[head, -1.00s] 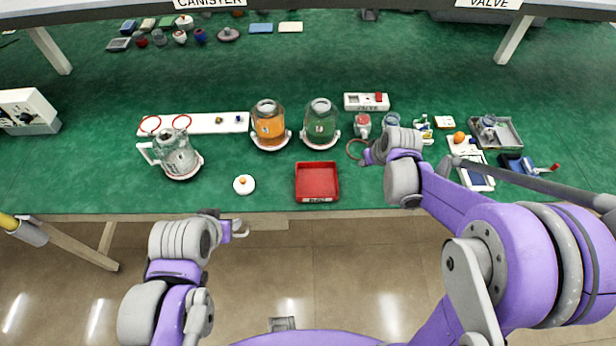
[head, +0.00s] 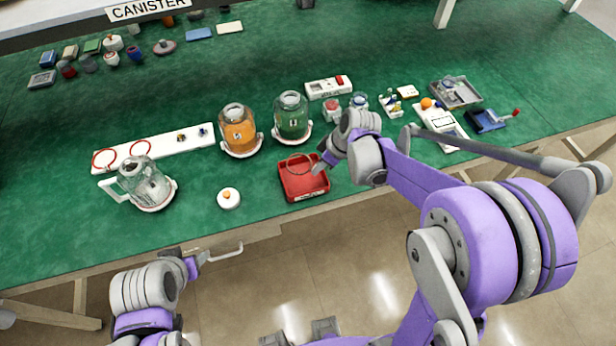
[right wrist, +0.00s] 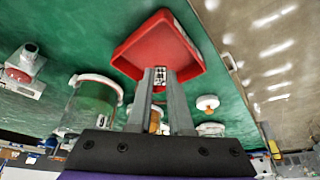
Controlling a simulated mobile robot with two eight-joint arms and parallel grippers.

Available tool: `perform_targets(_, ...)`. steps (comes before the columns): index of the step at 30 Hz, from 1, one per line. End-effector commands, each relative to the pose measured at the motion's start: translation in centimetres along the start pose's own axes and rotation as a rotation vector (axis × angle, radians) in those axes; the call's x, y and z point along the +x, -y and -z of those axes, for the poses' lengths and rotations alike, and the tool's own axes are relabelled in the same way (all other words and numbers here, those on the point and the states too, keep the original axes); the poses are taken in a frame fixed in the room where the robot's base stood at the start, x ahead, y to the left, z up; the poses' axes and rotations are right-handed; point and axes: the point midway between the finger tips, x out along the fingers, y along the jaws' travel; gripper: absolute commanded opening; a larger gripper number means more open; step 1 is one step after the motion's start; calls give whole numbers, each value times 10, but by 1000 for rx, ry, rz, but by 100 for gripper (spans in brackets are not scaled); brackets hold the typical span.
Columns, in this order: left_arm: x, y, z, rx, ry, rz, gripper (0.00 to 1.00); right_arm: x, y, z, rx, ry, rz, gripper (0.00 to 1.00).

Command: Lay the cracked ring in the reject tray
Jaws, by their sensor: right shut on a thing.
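The red reject tray (head: 291,193) lies near the front edge of the green table; it also shows in the right wrist view (right wrist: 137,45). My right gripper (head: 318,168) is shut on a thin brownish ring (head: 299,157), which shows over the tray. I cannot tell whether the ring touches the tray. In the right wrist view, the fingers (right wrist: 161,76) point at the tray, and I cannot make out the ring. My left gripper (head: 226,253) is in front of the table edge, away from the tray; its finger opening is unclear.
Two red rings (head: 104,159) lie on a white board at the left. A clear jug (head: 145,185) and a white lid (head: 228,198) stand left of the tray. Several small parts lie to the right.

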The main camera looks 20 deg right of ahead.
Motion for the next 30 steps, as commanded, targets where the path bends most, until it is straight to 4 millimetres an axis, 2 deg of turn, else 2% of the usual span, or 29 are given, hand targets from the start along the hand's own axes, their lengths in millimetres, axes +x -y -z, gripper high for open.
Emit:
perform_targets(3, 3, 0, -3, 0, 3, 0, 54, 22, 0, -9, 0, 0, 0, 0)
perform_targets(11, 5, 0, -5, 0, 5, 0, 54, 43, 0, -18, 1, 0, 0, 0)
perform_targets(17, 7, 0, -8, 0, 7, 0, 54, 68, 0, -28, 1, 0, 0, 0)
perform_targets(29, 10, 0, -12, 0, 10, 0, 54, 74, 0, -31, 1, 1, 0, 0)
perform_targets(30, 10, 0, -11, 0, 9, 0, 54, 72, 0, -30, 1, 1, 0, 26)
